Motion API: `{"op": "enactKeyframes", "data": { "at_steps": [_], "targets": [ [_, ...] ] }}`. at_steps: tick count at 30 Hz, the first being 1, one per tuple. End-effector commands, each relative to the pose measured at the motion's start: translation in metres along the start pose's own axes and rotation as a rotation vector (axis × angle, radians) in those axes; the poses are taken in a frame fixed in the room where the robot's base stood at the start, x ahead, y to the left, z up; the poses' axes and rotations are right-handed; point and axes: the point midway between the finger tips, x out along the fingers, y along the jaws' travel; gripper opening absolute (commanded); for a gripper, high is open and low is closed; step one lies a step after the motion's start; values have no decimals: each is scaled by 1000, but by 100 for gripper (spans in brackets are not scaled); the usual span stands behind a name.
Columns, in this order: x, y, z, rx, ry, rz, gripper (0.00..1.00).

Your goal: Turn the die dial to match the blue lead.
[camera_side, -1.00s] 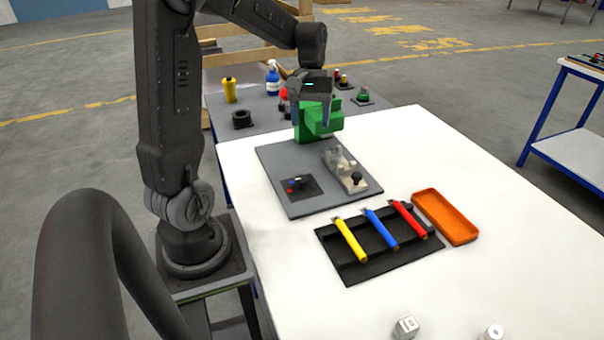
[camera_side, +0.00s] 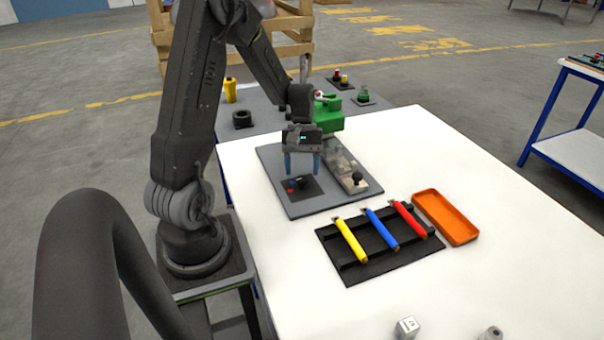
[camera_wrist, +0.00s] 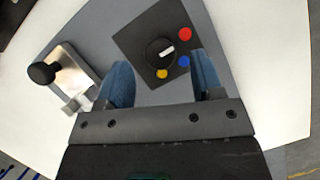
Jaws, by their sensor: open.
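The die dial is a round black knob (camera_wrist: 159,53) with a white mark, on a black plate (camera_wrist: 137,38) with a red dot (camera_wrist: 185,34), a blue dot (camera_wrist: 184,61) and a yellow dot (camera_wrist: 162,74). The mark points right and slightly up, between the red and blue dots. In the side view the dial plate (camera_side: 312,190) lies at the grey board's near left. My gripper (camera_side: 302,170) is open and empty above the dial, its blue fingers to either side of it in the wrist view. The blue lead (camera_side: 381,229) lies in the rack between the yellow and red ones.
The white table's right side is clear.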

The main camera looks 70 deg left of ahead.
Motion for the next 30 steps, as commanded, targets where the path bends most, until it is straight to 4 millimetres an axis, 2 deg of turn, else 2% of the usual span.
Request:
{"op": "enactKeyframes", "data": {
  "at_steps": [3,6,15,30],
  "targets": [
    [13,0,0,0,-2,-1,61],
    [19,0,0,0,0,0,61],
    [21,0,0,1,1,0,61],
    [20,0,0,1,1,0,14]
  ]
}}
